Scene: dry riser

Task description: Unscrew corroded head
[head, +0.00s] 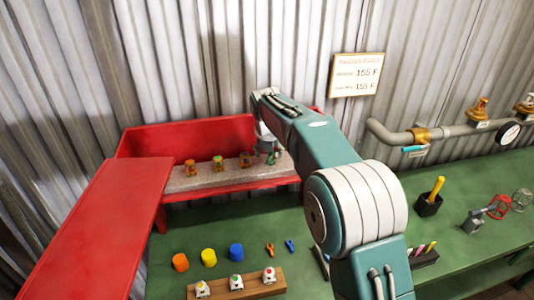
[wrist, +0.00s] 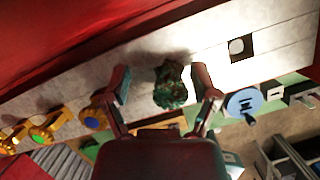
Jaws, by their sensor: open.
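The corroded head (wrist: 170,85) is a dark green, crusty lump in the wrist view. It lies between the two fingers of my gripper (wrist: 162,82), which are spread on either side of it. A gap shows at each finger, and I cannot tell whether either touches it. In the head view a greenish piece at the right end of the grey strip (head: 225,176) in the red box is mostly hidden by my arm. Several brass-coloured heads (head: 218,163) stand to its left on the strip. My fingers are largely hidden in the head view.
The red lid (head: 105,230) lies open at left. Orange, yellow and blue caps (head: 208,257), small clips and a wooden block (head: 237,287) with white pieces lie in front. A grey pipe (head: 395,136), black cup (head: 428,205) and red caged part (head: 498,206) are at right. A sign (head: 357,74) hangs behind.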

